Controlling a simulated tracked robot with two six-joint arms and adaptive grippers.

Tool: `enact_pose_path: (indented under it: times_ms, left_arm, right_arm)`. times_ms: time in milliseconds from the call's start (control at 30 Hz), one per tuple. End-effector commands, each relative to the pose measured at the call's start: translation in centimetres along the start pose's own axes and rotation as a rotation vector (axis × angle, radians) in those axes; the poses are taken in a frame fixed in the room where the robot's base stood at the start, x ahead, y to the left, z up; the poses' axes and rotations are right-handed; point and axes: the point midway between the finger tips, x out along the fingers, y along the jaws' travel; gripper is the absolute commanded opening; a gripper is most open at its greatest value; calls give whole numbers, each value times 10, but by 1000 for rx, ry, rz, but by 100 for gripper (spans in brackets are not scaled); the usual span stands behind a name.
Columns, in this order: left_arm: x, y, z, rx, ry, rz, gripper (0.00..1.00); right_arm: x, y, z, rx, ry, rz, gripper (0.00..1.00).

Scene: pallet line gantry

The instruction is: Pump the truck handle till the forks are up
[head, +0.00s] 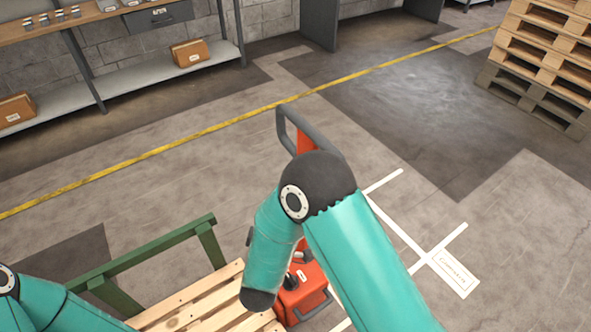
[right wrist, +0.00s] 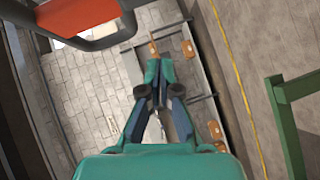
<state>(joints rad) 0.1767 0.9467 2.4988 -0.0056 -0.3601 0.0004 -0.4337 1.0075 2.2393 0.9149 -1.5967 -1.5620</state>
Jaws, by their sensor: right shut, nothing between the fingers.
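The truck handle (head: 322,139), a dark grey loop with a red middle piece, stands up behind my right arm, which hides its lower part. In the right wrist view the handle (right wrist: 103,41) shows large at the upper left, beside my right gripper (right wrist: 159,68). That gripper is shut and empty, apart from the handle. The red truck body (head: 303,302) is at the bottom centre, partly covered by my arm. A pale wooden pallet (head: 190,308) lies beside it. The forks are not visible. My left arm shows at the lower left corner, but its gripper is out of view.
Shelving (head: 165,71) with cardboard boxes is at the back left. Stacked pallets (head: 545,62) stand at the upper right. The floor between the yellow line and white markings is clear.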

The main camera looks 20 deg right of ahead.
Motion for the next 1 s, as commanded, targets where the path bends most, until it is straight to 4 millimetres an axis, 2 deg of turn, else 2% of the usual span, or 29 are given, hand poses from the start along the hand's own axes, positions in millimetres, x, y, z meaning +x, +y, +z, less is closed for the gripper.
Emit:
enact_pose_path:
  times_ms: [133,233,333,467,867,1000]
  left_arm:
    - [6,-2,0,0,0,0,79]
    - [6,-2,0,0,0,0,79]
    - [4,-1,0,0,0,0,79]
    - [0,0,0,0,0,0,79]
    - [-18,6,0,0,0,0,79]
    - [-24,9,0,0,0,0,79]
  right_arm:
    - [-16,30,-10,-175,-53,165,0]
    - [-19,39,-12,-223,-75,204,0]
    - [-14,43,-11,-232,-82,210,0]
    - [3,47,-9,-230,-85,209,0]
    - [80,64,-4,-229,-82,209,0]
    - [92,71,12,-230,-81,207,0]
